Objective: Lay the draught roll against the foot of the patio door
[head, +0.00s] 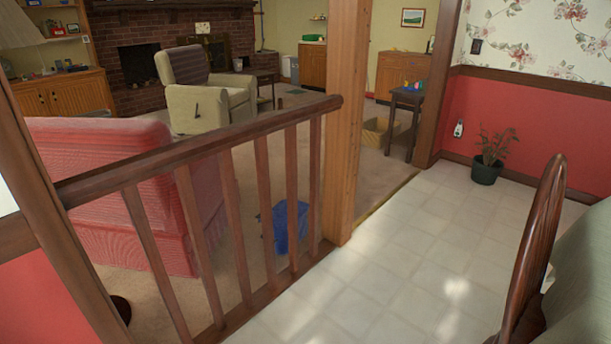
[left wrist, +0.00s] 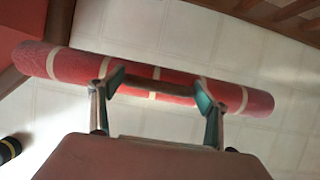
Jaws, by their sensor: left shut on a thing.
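The draught roll (left wrist: 60,65) is a long red roll with pale bands, seen in the left wrist view. It lies across the picture, slightly tilted, with its right end lower. My left gripper (left wrist: 160,86) has its two green-padded fingers at the middle of the roll, one on each side of a short dark bar, and is shut on it. The roll appears held above the pale tiled floor; its exact height is unclear. Neither the roll nor a gripper shows in the head view. I cannot make out a patio door in either view.
In the head view, a wooden railing (head: 205,145) and post (head: 347,120) border a carpeted room with a red sofa (head: 125,185). A potted plant (head: 488,160) stands by the red wall, and a dark wooden chair (head: 535,250) is at right. Tiled floor (head: 400,260) between is clear.

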